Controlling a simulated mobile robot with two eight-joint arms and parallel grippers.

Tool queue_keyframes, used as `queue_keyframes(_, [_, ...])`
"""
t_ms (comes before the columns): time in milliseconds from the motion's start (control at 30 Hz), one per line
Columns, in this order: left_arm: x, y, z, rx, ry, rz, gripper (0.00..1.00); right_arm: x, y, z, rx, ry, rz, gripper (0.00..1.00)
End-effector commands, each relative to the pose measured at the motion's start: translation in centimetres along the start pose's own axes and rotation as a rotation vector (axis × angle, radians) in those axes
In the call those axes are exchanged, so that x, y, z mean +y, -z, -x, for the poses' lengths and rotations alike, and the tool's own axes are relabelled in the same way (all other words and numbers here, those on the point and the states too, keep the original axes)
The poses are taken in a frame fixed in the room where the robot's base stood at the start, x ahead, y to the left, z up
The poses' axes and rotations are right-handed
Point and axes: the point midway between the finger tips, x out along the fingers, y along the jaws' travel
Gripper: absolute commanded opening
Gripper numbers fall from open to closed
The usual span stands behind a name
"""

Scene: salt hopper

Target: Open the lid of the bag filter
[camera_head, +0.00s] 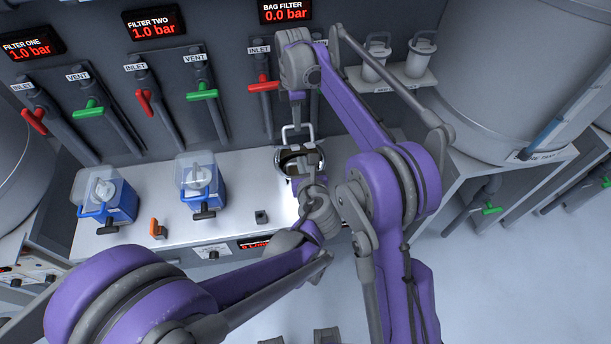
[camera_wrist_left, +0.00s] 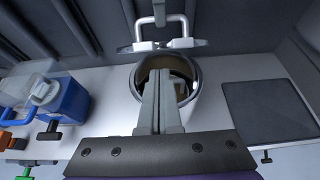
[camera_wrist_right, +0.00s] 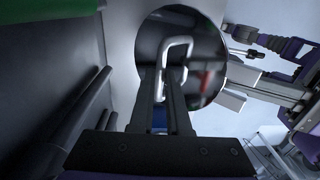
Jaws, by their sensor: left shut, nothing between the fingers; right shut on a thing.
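The bag filter (camera_head: 287,160) is a round, shiny metal vessel on the white bench; its rim also shows in the left wrist view (camera_wrist_left: 192,88). A pale U-shaped handle (camera_head: 284,133) stands at its back side. My right gripper (camera_head: 297,118) comes down from above and is shut on this handle; the right wrist view shows the handle (camera_wrist_right: 181,45) at the fingertips, against a dark mirror-like disc. My left gripper (camera_wrist_left: 160,75) is shut and empty, its fingertips over the round rim. Its wrist hides part of the filter. How far the lid is raised I cannot tell.
Two blue boxes with clear lids (camera_head: 118,200) (camera_head: 204,183) stand left on the bench. An orange switch (camera_head: 157,229) is near the front edge. Red (camera_head: 264,86) and green (camera_head: 203,95) valve handles line the back wall. A dark square plate (camera_wrist_left: 268,112) lies right of the filter.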

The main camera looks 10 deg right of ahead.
Motion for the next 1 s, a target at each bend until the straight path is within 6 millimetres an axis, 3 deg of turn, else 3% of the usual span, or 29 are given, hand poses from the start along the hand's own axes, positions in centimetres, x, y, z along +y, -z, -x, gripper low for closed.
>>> queue_keyframes(200, [0.0, -1.2, -0.3, 0.001, -0.001, 0.001, 0.0, 0.2, 0.0, -0.2, -0.001, -0.006, -0.001, 0.0])
queue_keyframes(567, [0.0, -1.4, -0.3, 0.001, 0.0, 0.001, 0.0, 0.2, 0.0, -0.2, 0.0, -0.006, -0.001, 0.0])
queue_keyframes(800, [0.0, -3.3, -0.7, 0.0, 0.0, 0.002, 0.0, 0.1, 0.0, -0.2, 0.0, -0.003, 0.0, 0.0])
queue_keyframes(1000, [0.0, -3.3, -0.8, -0.001, -0.001, 0.0, 0.0, -0.1, 0.0, -0.2, 0.0, 0.003, 0.0, 0.0])
